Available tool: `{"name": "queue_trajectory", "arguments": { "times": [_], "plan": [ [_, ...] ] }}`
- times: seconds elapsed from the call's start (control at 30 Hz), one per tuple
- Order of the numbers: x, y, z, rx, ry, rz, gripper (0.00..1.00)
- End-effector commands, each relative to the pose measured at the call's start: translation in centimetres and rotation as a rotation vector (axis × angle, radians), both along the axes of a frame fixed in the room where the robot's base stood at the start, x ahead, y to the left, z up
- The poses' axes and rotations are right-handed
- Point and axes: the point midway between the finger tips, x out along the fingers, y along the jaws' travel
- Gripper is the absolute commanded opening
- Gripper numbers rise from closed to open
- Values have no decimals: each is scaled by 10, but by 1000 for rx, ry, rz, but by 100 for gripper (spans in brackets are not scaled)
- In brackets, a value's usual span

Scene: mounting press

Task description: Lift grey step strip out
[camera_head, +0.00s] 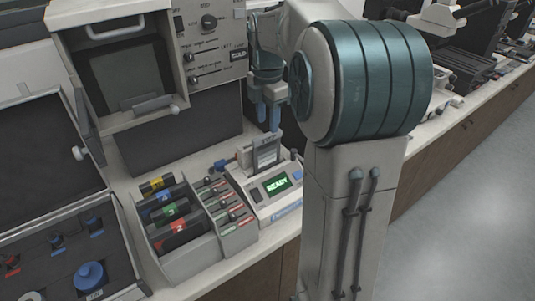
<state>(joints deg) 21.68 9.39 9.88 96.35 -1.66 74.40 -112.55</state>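The grey step strip (267,153) appears as a small upright plate with a light face. It stands in the top of a white reader unit (287,205) whose green display (277,183) reads READY. My gripper (268,117) is just above the plate, pointing down, with its two blue-tipped fingers apart and nothing seen between them. The fingertips look clear of the plate's top edge. How deep the plate sits in the unit is hidden.
Left of the reader, a grey rack (231,216) holds several small tools, and a tray (187,250) holds several dark coloured-band cylinders. A cabinet with an open chamber (130,75) stands behind. My arm blocks the counter on the right.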

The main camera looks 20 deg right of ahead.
Motion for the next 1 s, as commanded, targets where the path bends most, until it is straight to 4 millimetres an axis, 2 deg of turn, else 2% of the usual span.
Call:
{"name": "queue_trajectory", "arguments": {
  "times": [0.17,0.4,0.7,0.73,0.8,0.87,1.0],
  "plan": [
    [2,0,-15,1,2,0,40],
    [5,0,-49,1,1,0,40],
    [6,0,-54,0,-1,0,40],
    [6,0,-54,0,-1,0,34],
    [6,0,-54,0,-1,0,15],
    [6,0,-54,0,-1,0,0],
    [6,0,-54,0,-1,0,0]
  ]
}}
